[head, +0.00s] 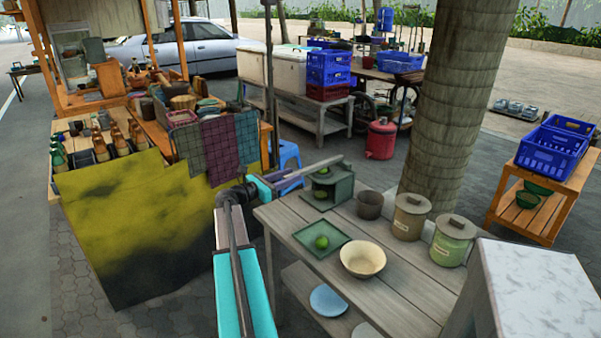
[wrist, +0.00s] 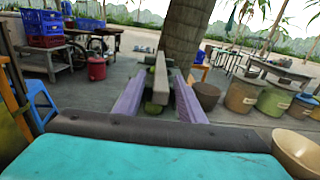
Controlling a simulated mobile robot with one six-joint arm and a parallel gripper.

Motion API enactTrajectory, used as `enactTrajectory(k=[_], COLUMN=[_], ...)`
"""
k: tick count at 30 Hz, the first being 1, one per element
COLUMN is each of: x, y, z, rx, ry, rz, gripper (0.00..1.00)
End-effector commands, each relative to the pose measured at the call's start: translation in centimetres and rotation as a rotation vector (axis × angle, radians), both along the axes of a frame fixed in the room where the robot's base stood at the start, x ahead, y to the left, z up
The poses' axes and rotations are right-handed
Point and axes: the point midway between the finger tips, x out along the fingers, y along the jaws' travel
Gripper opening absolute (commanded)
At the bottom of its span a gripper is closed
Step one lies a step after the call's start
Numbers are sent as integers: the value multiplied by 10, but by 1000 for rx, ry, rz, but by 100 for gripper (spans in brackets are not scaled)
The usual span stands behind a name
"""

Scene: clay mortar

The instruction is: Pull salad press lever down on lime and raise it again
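The salad press (head: 342,186) is a dark green box-shaped stand at the back left of the wooden table. Its grey lever (head: 322,164) sticks out to the left, roughly level; it also shows end-on in the wrist view (wrist: 160,78). A green lime (head: 320,194) sits low at the front of the press, under the lever. My gripper (head: 292,178) is at the lever's free end. In the wrist view its two purple fingers (wrist: 158,92) are apart, with the lever between them. I cannot tell whether either finger touches it.
A second lime (head: 322,242) lies on a green square tray (head: 306,235). A cream bowl (head: 363,260), a brown pot (head: 370,205) and two lidded canisters (head: 411,217) (head: 453,240) stand to the right on the table (head: 398,290). A tree trunk (head: 450,110) rises behind.

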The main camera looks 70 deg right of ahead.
Motion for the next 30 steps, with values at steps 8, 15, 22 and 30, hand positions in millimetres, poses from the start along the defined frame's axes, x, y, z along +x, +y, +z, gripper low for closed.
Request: enactTrajectory(k=[8,15,22,30], x=[-20,-29,-30,-30], y=[-33,-45,-46,-46], z=[0,0,0,0], rx=[0,1,1,1], ry=[0,1,1,1], rz=[-1,-2,-1,-1], gripper=[36,36,36,6])
